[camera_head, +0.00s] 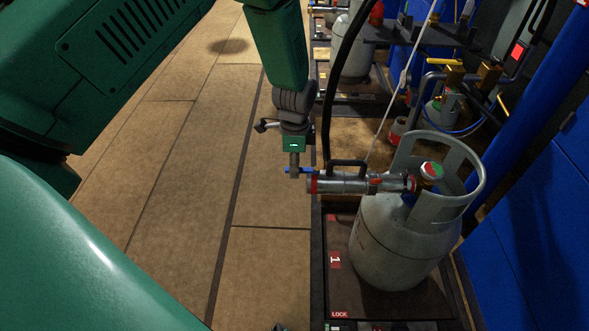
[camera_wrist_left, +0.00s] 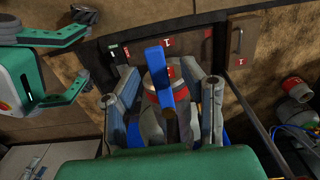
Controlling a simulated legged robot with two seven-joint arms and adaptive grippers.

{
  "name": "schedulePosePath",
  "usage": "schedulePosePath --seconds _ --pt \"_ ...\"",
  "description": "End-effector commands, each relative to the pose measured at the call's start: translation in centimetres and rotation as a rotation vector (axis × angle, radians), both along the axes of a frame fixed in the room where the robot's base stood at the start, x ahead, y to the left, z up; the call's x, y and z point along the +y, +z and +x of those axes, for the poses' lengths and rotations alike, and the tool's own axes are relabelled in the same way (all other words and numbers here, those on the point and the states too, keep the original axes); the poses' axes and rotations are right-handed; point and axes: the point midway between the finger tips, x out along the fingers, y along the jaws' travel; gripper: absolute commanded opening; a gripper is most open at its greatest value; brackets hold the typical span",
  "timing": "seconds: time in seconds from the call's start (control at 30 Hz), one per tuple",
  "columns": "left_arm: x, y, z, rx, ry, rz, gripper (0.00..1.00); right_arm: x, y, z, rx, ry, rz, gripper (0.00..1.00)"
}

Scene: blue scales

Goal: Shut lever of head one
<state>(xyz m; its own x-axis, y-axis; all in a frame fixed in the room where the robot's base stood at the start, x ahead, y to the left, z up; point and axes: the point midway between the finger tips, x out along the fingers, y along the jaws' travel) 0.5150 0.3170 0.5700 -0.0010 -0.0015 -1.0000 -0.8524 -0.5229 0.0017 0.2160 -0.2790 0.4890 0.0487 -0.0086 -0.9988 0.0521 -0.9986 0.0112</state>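Filling head one (camera_head: 340,184) is a silver barrel with red bands and a dark handle, lying across the top of a grey gas cylinder (camera_head: 395,245). Its blue lever (camera_head: 300,170) sticks out at the left end. The lever also shows in the left wrist view (camera_wrist_left: 162,70). My left gripper (camera_head: 294,165) is at this end of the head. In the left wrist view its two fingers (camera_wrist_left: 163,95) are spread, one on each side of the lever, with gaps. My right gripper (camera_wrist_left: 65,65) appears at the left of that view, its green jaws apart and empty.
The cylinder stands on a dark scale (camera_head: 340,292) marked 1. A black hose (camera_head: 332,85) rises beside the head. More cylinders and hoses stand behind, with blue panels (camera_head: 540,240) at the right. The tan floor (camera_head: 180,170) on the left is clear.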

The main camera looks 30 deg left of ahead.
Motion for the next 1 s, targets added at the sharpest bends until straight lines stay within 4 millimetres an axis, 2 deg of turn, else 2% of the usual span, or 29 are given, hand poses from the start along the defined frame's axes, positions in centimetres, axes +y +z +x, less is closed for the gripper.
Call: schedulePosePath --seconds 0.37,0.4,0.47,0.77,1.0 --pt "0.2 -0.7 0.0 0.000 0.000 -0.004 0.36 0.0 -0.2 0.0 0.000 -0.001 0.000 0.75" --pt "0.2 -0.7 0.0 0.000 0.000 -0.004 0.22 0.0 -0.2 0.0 0.000 -0.001 0.000 0.75" --pt "0.2 -0.7 0.0 0.000 0.000 -0.004 0.01 0.0 -0.2 0.0 0.000 -0.001 0.000 0.75" --pt "0.2 -0.6 0.0 -0.001 0.009 -0.001 0.00 0.0 0.0 0.0 0.000 -0.001 0.000 0.75" --pt "-0.2 -0.4 -0.4 0.001 0.087 -0.003 0.00 0.0 1.4 0.0 0.000 -0.001 0.000 0.75"
